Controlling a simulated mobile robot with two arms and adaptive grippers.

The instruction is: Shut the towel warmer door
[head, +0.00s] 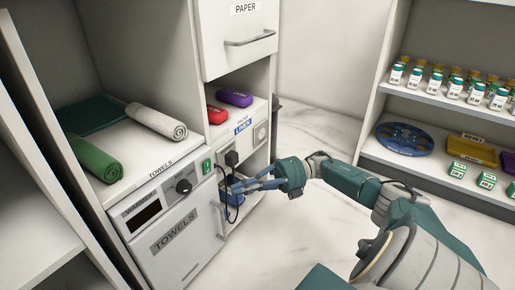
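The towel warmer (150,207) stands at the lower left, with a dark display and a round knob (183,186) on its upper panel. Its door (178,246), marked TOWELS, is below that panel. The door looks upright and near the front of the cabinet; I cannot tell whether a small gap remains. My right gripper (240,186) reaches in from the right, its fingers pointing left, just right of the door's upper right edge. Its fingers look close together, but their opening is unclear, as is any contact. My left gripper is not in view.
Rolled green (95,158) and white (156,121) towels lie above the warmer. A black cable (236,200) hangs from a plug beside my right gripper, near a blue item. Red and purple rolls sit on a shelf above. A shelf of bottles (455,85) stands right; floor between is clear.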

